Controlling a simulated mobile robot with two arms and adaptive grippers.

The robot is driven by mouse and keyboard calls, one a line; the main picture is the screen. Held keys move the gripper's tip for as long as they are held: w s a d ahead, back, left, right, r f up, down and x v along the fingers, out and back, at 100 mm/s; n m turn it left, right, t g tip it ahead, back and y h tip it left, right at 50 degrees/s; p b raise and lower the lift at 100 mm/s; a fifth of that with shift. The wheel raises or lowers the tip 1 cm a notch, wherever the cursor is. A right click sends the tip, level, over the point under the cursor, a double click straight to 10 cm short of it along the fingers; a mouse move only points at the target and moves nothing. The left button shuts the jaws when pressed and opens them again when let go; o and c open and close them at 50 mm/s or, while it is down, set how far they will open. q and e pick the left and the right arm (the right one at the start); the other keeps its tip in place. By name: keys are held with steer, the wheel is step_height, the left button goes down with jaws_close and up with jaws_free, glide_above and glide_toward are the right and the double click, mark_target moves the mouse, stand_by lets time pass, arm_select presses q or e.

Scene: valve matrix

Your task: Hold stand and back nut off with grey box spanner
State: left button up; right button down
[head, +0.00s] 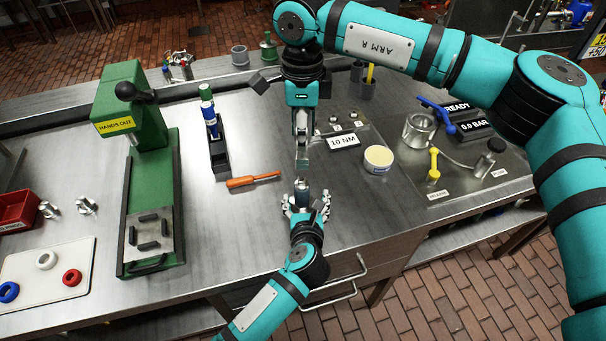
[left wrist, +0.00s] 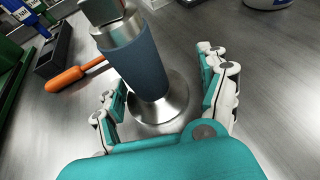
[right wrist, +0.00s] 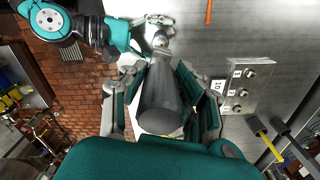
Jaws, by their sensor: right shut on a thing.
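The stand (left wrist: 145,65) has a blue-grey sleeve on a round metal base, with a metal piece (left wrist: 103,12) on top. In the head view it shows (head: 302,188) at the bench's front. My left gripper (left wrist: 165,95) is open around the stand, its fingers on either side with visible gaps. My right gripper (head: 302,140) is shut on the grey box spanner (right wrist: 165,98), seen end-on as a dark grey cylinder in the right wrist view. It is above and behind the stand in the head view. The nut cannot be made out clearly.
An orange-handled tool (head: 253,180) lies left of the stand. A green press (head: 140,150) stands farther left. A 10 NM panel (head: 342,142) and a cream-topped tub (head: 378,158) are to the right. Bare bench lies around the stand.

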arm_select(q)
steer(key=v, duration=1.2)
